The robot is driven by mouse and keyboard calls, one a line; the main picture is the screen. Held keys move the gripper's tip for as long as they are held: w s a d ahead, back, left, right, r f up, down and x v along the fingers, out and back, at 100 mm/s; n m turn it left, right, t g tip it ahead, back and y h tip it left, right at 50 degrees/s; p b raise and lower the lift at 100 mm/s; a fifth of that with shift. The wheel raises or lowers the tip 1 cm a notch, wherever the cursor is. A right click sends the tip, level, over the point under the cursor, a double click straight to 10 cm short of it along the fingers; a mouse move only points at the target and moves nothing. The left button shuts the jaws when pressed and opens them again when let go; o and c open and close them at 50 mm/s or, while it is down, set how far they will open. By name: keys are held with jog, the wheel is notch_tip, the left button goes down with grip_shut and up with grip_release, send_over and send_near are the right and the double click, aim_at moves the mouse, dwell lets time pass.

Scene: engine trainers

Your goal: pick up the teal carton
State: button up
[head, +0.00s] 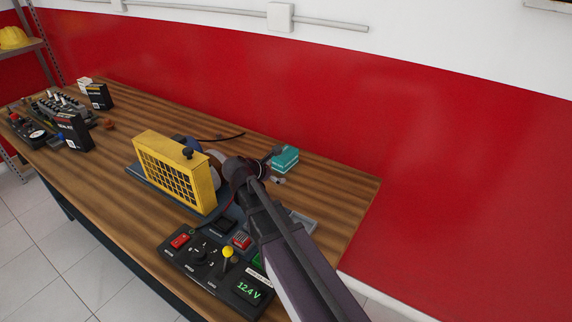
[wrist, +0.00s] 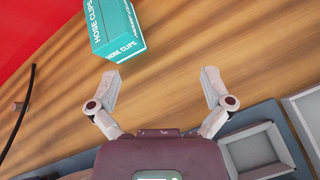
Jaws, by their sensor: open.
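The teal carton (head: 285,158) lies on the wooden table near its back edge, right of the yellow guard. In the wrist view the teal carton (wrist: 115,27) is at the top, cut off by the frame's upper edge, with white "HOSE CLIPS" lettering on its faces. My gripper (wrist: 161,76) is open, with its two fingers spread and nothing between them but bare wood beyond. The carton lies ahead of the fingertips and a little to the left, apart from them. In the head view my gripper (head: 276,165) is partly hidden by my own arm, close to the carton's near side.
A yellow guard (head: 176,170) stands left of my arm. A control panel (head: 215,262) with a 12.4 V display is in front. A grey tray (wrist: 257,152) lies at lower right in the wrist view. A dark cable (wrist: 22,110) lies at left. The right table end is clear.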

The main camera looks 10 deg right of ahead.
aim_at(281, 157)
jog(key=w+a+n, duration=0.1)
jog(key=w+a+r+n+t, duration=0.1)
jog(key=n, duration=0.1)
jog(key=w+a+n+t+h+b, duration=0.1)
jog(key=n, duration=0.1)
jog(key=shift+w+a+r, duration=0.35)
jog(key=b+x, duration=0.2)
jog(key=x, duration=0.3)
jog(key=shift+w+d+f, duration=0.1)
jog(key=shift+w+f, duration=0.05)
jog(key=shift+w, duration=0.05)
jog(key=shift+w+d+f+b, duration=0.15)
jog(key=shift+w+d+b, duration=0.25)
jog(key=shift+d, duration=0.15)
